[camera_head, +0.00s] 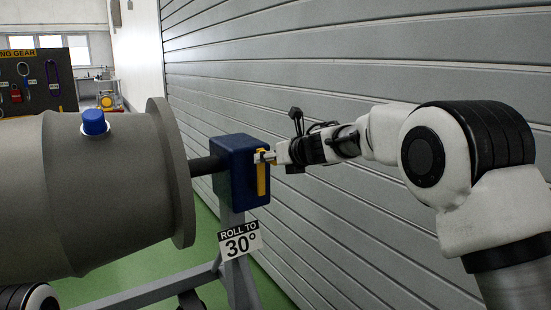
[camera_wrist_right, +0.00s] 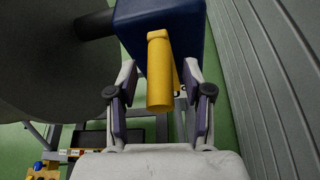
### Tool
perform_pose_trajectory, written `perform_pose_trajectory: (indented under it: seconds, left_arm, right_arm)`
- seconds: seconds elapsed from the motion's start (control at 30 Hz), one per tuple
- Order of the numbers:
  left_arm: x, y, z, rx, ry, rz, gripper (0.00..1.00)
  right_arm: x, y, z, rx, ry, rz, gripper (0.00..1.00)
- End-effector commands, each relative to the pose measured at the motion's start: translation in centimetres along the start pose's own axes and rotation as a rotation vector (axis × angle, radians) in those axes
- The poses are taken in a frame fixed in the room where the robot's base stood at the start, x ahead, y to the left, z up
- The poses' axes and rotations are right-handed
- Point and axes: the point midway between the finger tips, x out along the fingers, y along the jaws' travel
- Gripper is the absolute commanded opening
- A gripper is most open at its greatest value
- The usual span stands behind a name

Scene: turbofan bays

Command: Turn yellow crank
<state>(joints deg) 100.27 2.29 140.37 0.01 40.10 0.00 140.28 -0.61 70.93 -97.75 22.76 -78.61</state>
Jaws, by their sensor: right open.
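The yellow crank (camera_head: 261,177) is on the face of a blue gearbox (camera_head: 237,172), its arm hanging down in the head view. In the right wrist view the crank's yellow handle (camera_wrist_right: 159,75) points toward my wrist, between the two fingers. My right gripper (camera_head: 264,157) is at the upper part of the crank. It also shows in the right wrist view (camera_wrist_right: 160,100), open, with a finger on each side of the handle and a visible gap on the left. Whether the right finger touches the crank is hard to tell. My left gripper is not seen.
A large grey engine casing (camera_head: 95,190) with a blue cap (camera_head: 94,121) lies left of the gearbox. A sign (camera_head: 240,241) reading "ROLL TO 30°" hangs on the grey stand (camera_head: 238,281). A slatted grey wall (camera_head: 330,80) runs close along the right.

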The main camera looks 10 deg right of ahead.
Motion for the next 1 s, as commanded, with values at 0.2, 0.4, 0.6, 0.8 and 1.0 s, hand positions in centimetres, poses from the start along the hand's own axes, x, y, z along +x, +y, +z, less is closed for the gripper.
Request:
perform_pose_trajectory:
  seconds: [0.2, 0.4, 0.6, 0.8, 1.0]
  left_arm:
    - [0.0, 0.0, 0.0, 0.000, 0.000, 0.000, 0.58]
    - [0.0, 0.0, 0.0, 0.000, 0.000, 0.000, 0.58]
    - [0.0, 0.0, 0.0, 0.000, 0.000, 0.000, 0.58]
    - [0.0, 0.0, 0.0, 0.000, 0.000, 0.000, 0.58]
    - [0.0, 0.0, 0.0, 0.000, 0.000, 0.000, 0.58]
  right_arm:
    - [-4.1, 0.0, 0.2, 0.002, -0.002, 0.000, 0.51]
    - [-9.1, 0.1, 0.0, 0.002, -0.001, 0.001, 0.51]
    - [-11.5, 0.1, -0.1, 0.000, 0.001, 0.001, 0.51]
    - [-11.7, 0.1, -0.1, -0.001, 0.002, 0.001, 0.51]
    - [-11.6, 0.1, -0.1, 0.000, 0.002, 0.001, 0.51]
